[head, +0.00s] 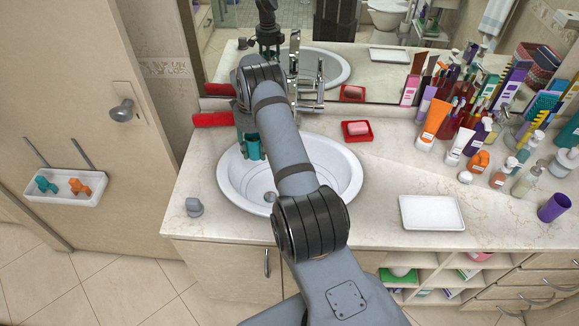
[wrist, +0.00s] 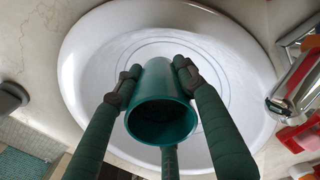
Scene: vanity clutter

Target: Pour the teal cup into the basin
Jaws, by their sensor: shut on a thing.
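The teal cup (wrist: 165,85) is held between the fingers of my gripper (wrist: 157,75) in the wrist view. Its open mouth faces the wrist camera and its inside looks dark; I cannot tell what it holds. In the head view the cup (head: 253,146) shows at the back left of the white basin (head: 337,185), partly hidden by my arm. The basin (wrist: 88,60) lies beneath the cup in the wrist view.
A chrome faucet (head: 306,88) stands behind the basin. A red soap dish (head: 357,131) is to its right, and a red rolled object (head: 212,119) lies at the back left. A white tray (head: 431,213) and crowded bottles stand further right. A grey knob (head: 194,207) sits at front left.

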